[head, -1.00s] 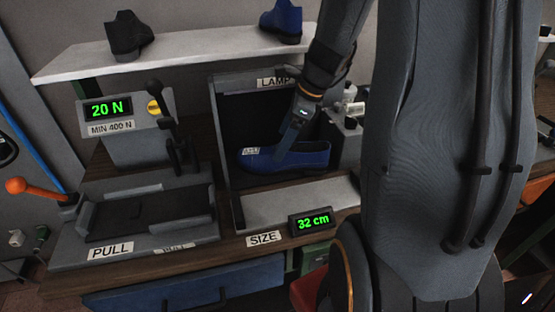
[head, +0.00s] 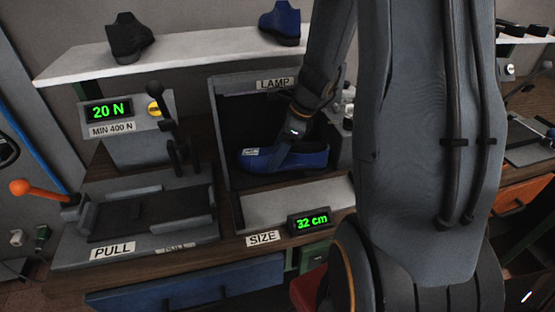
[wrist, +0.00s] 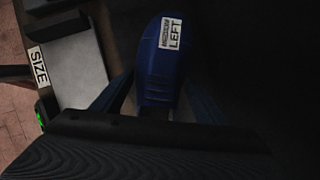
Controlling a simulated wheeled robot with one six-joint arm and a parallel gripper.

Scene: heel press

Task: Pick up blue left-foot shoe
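The blue shoe (head: 312,158) lies in the dark recess under the LAMP sign. Its white label end points left in the head view. In the wrist view the shoe (wrist: 160,62) shows its label reading LEFT. My gripper (head: 283,152) is down at the shoe, in front of its middle in the head view. In the wrist view the fingers of my gripper (wrist: 160,84) stand apart, one on each side of the shoe. I cannot see whether both fingertips press on it. The shoe's far part is hidden behind my gripper.
A black shoe (head: 129,38) and another blue shoe (head: 280,23) stand on the white shelf (head: 200,46) above. The PULL station (head: 140,215), showing 20 N, is at the left. The SIZE ledge (head: 280,207), showing 32 cm, lies before the recess and looks empty.

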